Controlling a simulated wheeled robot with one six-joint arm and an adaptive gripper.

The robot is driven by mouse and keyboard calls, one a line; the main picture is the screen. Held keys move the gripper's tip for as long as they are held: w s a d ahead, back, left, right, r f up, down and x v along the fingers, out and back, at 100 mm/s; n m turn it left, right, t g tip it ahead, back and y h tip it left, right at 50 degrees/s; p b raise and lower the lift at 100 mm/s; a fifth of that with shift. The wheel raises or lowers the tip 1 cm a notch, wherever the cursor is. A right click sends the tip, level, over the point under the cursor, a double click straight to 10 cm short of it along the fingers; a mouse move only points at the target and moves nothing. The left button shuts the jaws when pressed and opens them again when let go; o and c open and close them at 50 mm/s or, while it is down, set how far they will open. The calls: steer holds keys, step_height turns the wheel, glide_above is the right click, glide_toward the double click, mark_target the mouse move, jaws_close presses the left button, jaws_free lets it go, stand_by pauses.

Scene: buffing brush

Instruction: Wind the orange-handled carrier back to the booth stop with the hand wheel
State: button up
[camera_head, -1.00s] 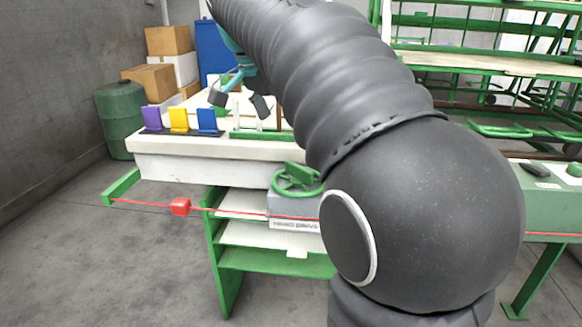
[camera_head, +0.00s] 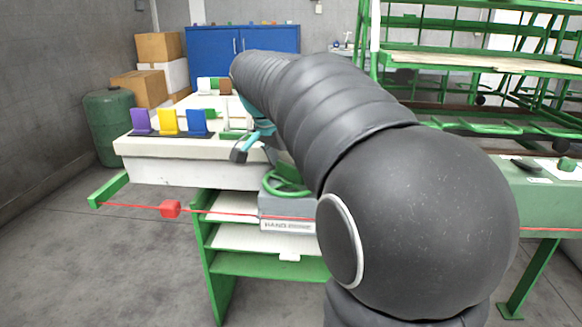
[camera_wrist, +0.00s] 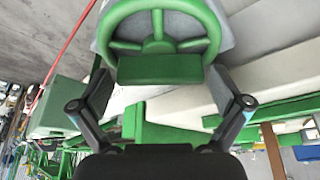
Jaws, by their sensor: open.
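The green hand wheel (camera_head: 287,184) sits on a grey box labelled HAND DRIVE (camera_head: 287,224) at the bench's front, partly hidden by my arm. My gripper (camera_head: 249,153) is close to the wheel, at its upper left in the head view. In the wrist view the wheel (camera_wrist: 160,46) fills the top, with a green block-shaped grip (camera_wrist: 160,69) at its near rim. My open gripper (camera_wrist: 160,96) has one finger either side of that grip, with gaps between; contact is not visible. I cannot make out an orange-handled carrier.
Purple, yellow and blue plates (camera_head: 168,121) stand on the white bench top (camera_head: 140,146). A green shelf rack (camera_head: 230,265) is below. A green barrel (camera_head: 108,127) and boxes (camera_head: 158,47) stand behind.

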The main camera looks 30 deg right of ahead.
steer(key=c, duration=0.9)
steer(key=shift+n, duration=0.3)
steer(key=n, duration=0.2)
steer(key=n+t, duration=0.1)
steer(key=n, duration=0.1)
steer(key=shift+s+t+y, duration=0.1)
steer(key=shift+t+y, duration=0.2)
steer(key=shift+y, duration=0.1)
steer(key=n+y, duration=0.1)
steer(key=n, duration=0.2)
steer(key=n+t+p, duration=0.1)
steer(key=n, duration=0.1)
steer(key=shift+d+n+y, duration=0.1)
steer(key=shift+n+y, duration=0.3)
steer(key=n, duration=0.2)
steer(key=n+y+p, duration=0.1)
steer(key=n, duration=0.1)
steer(key=shift+t+y, duration=0.3)
steer(key=n+y, duration=0.1)
steer(key=n, duration=0.2)
steer(key=n+y, duration=0.1)
steer(key=n, duration=0.1)
steer(key=shift+n, duration=0.4)
steer(key=shift+f, duration=0.1)
